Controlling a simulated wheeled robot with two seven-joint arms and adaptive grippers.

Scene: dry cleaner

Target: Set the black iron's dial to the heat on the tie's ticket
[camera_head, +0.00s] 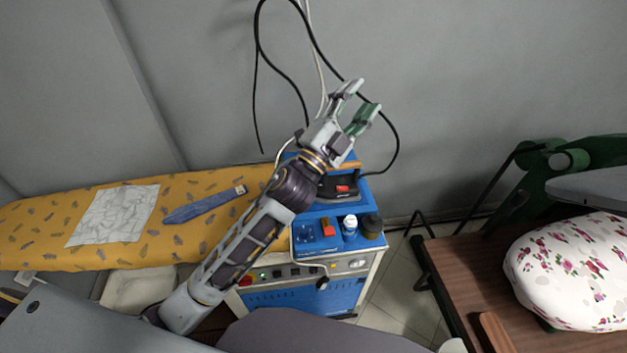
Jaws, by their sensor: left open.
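The black iron (339,188) sits on the blue steam station, partly hidden behind my left arm. A red patch shows on its top; its dial cannot be read. My left gripper (364,98) is open and empty, raised above and behind the iron, in front of the grey wall. My right gripper is not in view.
A white patterned cloth (115,215) lies on the board. The blue station (305,293) carries a white bottle (350,227) and a dark jar (372,226). Black cables (257,80) hang behind it. At right are a brown table (455,270) and a floral padded form (570,270).

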